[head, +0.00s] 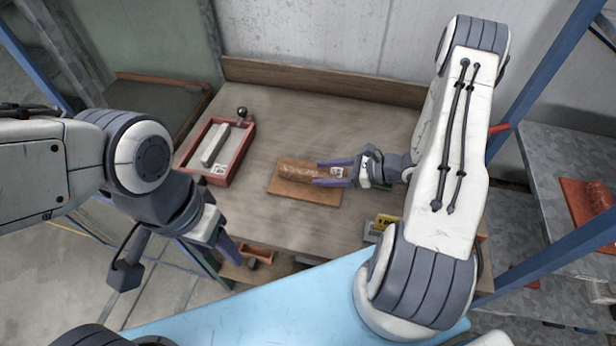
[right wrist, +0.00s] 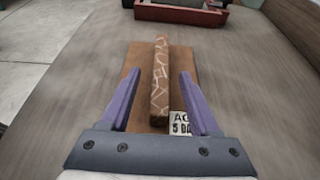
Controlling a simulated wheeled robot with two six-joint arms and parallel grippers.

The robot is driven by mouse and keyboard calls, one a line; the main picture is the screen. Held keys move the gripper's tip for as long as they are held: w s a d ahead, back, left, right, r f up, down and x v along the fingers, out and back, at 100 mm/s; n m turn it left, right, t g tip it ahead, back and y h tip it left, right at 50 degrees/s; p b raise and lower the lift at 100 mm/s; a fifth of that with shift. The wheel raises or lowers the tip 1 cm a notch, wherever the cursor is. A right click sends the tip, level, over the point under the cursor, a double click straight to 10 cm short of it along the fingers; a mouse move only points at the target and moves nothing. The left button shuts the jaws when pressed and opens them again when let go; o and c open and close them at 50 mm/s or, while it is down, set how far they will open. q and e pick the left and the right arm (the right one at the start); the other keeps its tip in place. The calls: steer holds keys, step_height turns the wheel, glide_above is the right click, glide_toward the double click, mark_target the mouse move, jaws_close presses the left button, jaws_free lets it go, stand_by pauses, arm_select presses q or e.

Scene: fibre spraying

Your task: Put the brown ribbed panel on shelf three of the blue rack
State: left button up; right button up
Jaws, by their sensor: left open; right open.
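The brown ribbed panel (head: 281,186) lies flat on the wooden table, with a raised rib along its middle and a small printed label at its right end. It also shows in the right wrist view (right wrist: 133,88). My right gripper (head: 317,172) is open, its purple fingers on either side of the rib at the labelled end; contact cannot be told. My left gripper (head: 228,246) is open and empty, off the table's front left. The blue rack (head: 545,75) stands at the right with grey shelves, partly hidden by my right arm; shelf numbers cannot be read.
A red tray (head: 183,160) holding a pale block stands left of the panel; its edge shows in the right wrist view (right wrist: 180,14). A yellow-labelled item (head: 383,224) sits near the table's front right. A reddish panel (head: 588,204) lies on a rack shelf.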

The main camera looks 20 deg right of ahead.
mark_target(312, 173)
steer(key=p+x, duration=0.2)
steer(key=x, duration=0.2)
steer(key=shift+w+a, duration=0.25)
steer(key=shift+w+a+f, duration=0.15)
jaws_close()
stand_by(1.0)
